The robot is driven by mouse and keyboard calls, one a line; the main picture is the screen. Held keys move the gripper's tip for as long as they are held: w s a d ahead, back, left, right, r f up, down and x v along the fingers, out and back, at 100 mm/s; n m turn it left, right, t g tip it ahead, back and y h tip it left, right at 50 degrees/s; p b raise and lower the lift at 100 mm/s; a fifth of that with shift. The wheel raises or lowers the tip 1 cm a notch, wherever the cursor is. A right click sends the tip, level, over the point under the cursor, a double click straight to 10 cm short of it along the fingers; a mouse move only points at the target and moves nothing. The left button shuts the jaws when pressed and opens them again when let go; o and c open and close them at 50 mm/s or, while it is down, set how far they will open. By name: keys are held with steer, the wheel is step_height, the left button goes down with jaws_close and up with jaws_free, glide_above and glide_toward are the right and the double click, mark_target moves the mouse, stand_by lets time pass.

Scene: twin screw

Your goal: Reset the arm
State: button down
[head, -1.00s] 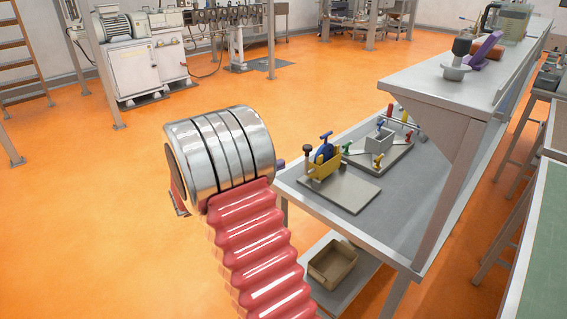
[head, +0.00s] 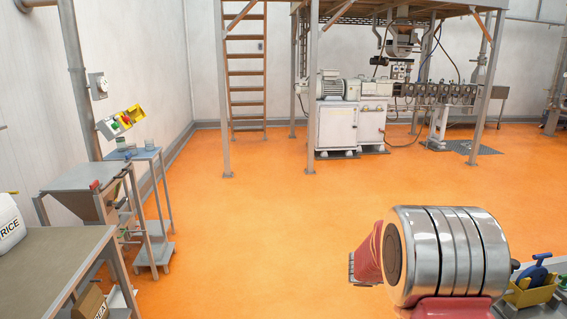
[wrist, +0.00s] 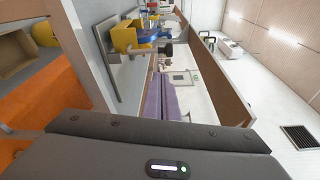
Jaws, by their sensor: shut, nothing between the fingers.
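My gripper (wrist: 160,76) shows in the wrist view as two purple fingers side by side, shut and empty, beyond its dark grey body. In the head view my red and silver arm is at the lower right, and its fingers cannot be made out there. A yellow block with a blue clamp knob (head: 535,282) is just right of the arm. The yellow block also shows at the top of the wrist view (wrist: 122,36), past the fingers and apart from them.
An extruder machine (head: 345,105) and a ladder (head: 246,75) stand at the back. The orange floor (head: 260,220) between is clear.

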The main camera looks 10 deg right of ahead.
steer(key=s+a+f+m+y, duration=0.95)
steer(key=a+m, duration=0.35)
steer(key=m, duration=0.6)
steer(key=s+a+r+m+t+y, duration=0.3)
steer(key=a+r+m+t, duration=0.2)
steer(key=a, duration=0.6)
steer(key=s+a+r+m+t+y, duration=0.4)
steer(key=a+r+m, duration=0.2)
steer(key=a, duration=0.5)
steer(key=shift+a+r+m+t, duration=0.4)
steer(key=shift+r, duration=0.1)
steer(key=shift+d+y, duration=0.1)
steer(key=shift+y, duration=0.15)
